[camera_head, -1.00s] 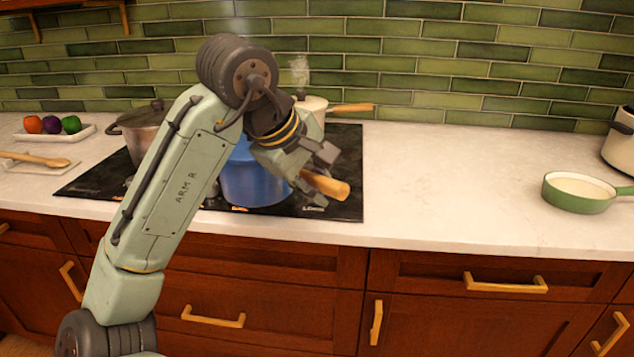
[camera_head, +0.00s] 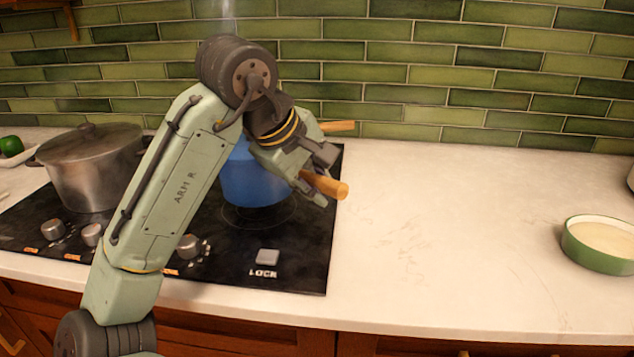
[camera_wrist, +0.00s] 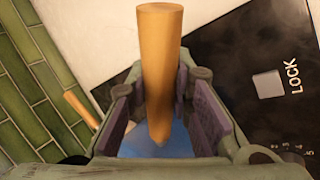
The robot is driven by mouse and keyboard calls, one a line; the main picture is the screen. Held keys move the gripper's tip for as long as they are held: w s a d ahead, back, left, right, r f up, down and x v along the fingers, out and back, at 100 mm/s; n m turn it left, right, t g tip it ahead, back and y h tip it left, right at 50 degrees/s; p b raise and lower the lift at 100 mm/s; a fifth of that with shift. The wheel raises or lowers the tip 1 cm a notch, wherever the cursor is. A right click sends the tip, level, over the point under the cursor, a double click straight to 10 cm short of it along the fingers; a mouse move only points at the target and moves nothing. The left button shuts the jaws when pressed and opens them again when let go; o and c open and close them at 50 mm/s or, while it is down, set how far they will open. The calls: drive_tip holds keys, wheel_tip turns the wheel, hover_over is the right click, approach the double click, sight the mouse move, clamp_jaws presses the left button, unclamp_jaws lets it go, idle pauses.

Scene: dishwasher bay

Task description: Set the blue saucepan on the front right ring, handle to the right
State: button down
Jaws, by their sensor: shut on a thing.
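The blue saucepan (camera_head: 252,182) is over the front right part of the black hob, partly hidden behind my arm. Its wooden handle (camera_head: 334,188) points right and slightly toward the front edge. My gripper (camera_head: 316,174) is shut on this handle. In the wrist view the handle (camera_wrist: 161,60) runs between the dark jaw pads, with a patch of the blue pan (camera_wrist: 165,142) beyond them. The front right ring (camera_head: 262,222) shows as a faint circle just below and around the pan's base. I cannot tell whether the base touches the glass.
A lidded steel pot (camera_head: 88,172) stands on the hob's left side. Another wooden handle (camera_head: 338,127) sticks out behind my gripper. Knobs (camera_head: 190,246) and a LOCK button (camera_head: 267,256) line the hob's front.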

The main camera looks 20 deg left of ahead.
drive_tip(key=shift+s+f+b, duration=0.1)
drive_tip(key=shift+f+b, duration=1.65)
drive_tip(key=shift+f, duration=0.25)
drive_tip(key=c, duration=1.4)
unclamp_jaws()
drive_tip(key=shift+o, duration=0.2)
drive_tip(key=o, duration=0.6)
drive_tip(key=shift+r+p, duration=3.65)
drive_tip(key=shift+r, duration=0.4)
